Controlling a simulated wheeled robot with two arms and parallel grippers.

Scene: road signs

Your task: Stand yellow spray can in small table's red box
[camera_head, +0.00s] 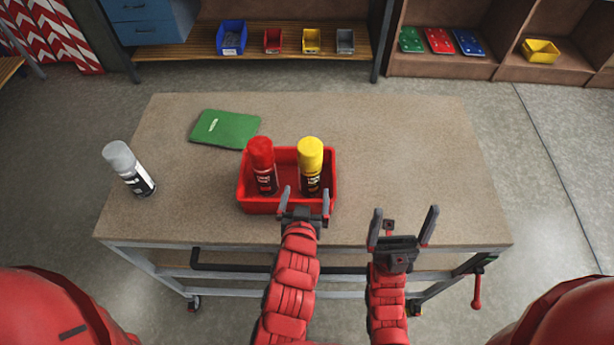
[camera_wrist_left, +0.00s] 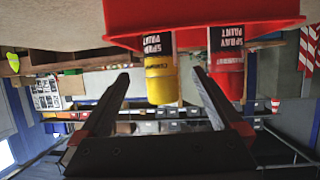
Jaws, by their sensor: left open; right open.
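The yellow spray can (camera_head: 310,165) stands upright in the right half of the red box (camera_head: 287,206) on the small table (camera_head: 400,150). A red spray can (camera_head: 263,165) stands in the left half of the same box. My left gripper (camera_head: 305,198) is open and empty at the box's front edge, just in front of the yellow can. The left wrist view is upside down and shows the yellow can (camera_wrist_left: 161,80) between the open fingers, with the red can (camera_wrist_left: 226,72) beside it. My right gripper (camera_head: 405,222) is open and empty over the table's front edge.
A grey spray can (camera_head: 129,168) stands at the table's left side. A green flat item (camera_head: 224,129) lies behind the box. The table's right half is clear. Shelves with small coloured bins (camera_head: 232,37) stand at the back.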

